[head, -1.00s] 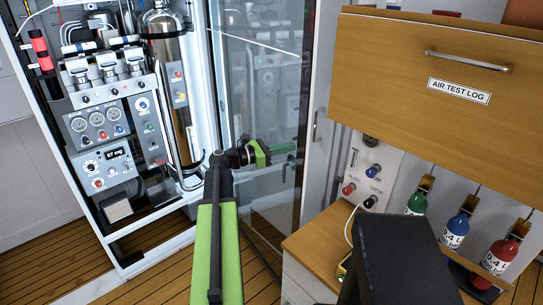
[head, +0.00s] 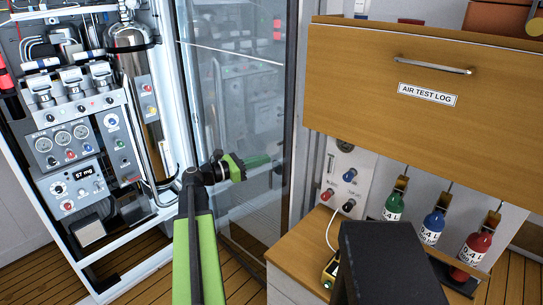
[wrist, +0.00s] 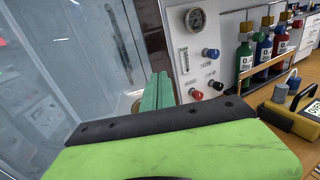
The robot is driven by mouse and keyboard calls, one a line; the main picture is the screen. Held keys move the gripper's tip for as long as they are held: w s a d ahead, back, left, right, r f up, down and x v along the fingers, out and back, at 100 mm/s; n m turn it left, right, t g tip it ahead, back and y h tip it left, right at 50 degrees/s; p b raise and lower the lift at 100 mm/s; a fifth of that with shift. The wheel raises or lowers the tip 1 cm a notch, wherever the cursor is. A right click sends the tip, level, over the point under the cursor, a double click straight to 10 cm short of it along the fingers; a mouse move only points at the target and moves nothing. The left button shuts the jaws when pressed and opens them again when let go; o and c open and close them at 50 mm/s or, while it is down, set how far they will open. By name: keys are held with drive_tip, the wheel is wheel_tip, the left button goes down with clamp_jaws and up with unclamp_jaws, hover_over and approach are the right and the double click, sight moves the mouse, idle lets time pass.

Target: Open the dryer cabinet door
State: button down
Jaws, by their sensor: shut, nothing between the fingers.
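The dryer cabinet (head: 100,150) stands at the left of the head view, its fittings and metal cylinder exposed. The glass door (head: 240,75) stands out to the right of its white upright, open, with reflections in the pane. My gripper (head: 264,160) is shut and empty, in front of the pane and near its right edge. I cannot tell whether the fingers touch the glass. In the wrist view, the shut green fingers (wrist: 155,92) point away from me, with the glass pane (wrist: 60,60) to their left.
A wooden drawer front (head: 400,90) labelled AIR TEST LOG and a low wooden counter (head: 295,250) stand at the right. Bare plank floor shows below the cabinet.

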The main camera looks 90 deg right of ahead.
drive_tip(key=w+a, duration=0.5)
drive_tip(key=shift+a, duration=0.35)
drive_tip(key=shift+w, duration=0.15)
